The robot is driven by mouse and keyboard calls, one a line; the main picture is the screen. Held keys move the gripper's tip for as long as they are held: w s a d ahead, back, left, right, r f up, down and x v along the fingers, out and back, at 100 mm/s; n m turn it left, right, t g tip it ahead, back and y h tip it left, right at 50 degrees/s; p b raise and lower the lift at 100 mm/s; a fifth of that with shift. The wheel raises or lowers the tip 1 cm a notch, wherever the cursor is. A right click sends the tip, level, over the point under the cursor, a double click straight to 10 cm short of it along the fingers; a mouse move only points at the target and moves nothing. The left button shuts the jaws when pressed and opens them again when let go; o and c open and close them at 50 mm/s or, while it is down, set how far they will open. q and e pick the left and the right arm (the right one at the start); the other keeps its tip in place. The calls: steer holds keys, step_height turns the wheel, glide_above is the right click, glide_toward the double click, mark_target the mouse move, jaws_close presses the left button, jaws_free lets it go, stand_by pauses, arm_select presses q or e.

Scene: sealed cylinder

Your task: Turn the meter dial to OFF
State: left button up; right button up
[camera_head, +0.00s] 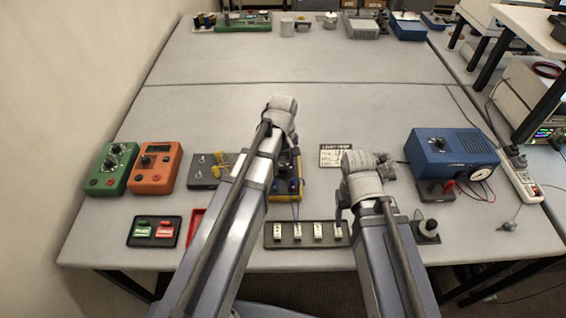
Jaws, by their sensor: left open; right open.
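A yellow-edged dark meter (293,187) lies on the bench near the middle, with blue leads running down from it. My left forearm and gripper hide most of it, and its dial position cannot be read. My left gripper (284,120) is open above the far end of this meter; whether it touches cannot be told. My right gripper (367,172) is open, to the right of the meter and apart from it. An orange meter-like box (156,167) with a black dial stands at the left.
A green box (113,168) stands beside the orange one. A blue box with a gauge (450,150) is at the right. A switch strip (306,234), a black tray with green and red labels (154,231) and a small card (343,155) lie nearby. The far bench middle is clear.

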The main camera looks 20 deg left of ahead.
mark_target(283, 166)
arm_select(q)
step_height(283, 166, up, 7)
steer(key=p, duration=0.7)
steer(key=shift+r, duration=0.2)
arm_select(e)
step_height(283, 166, up, 7)
steer(key=shift+r, duration=0.2)
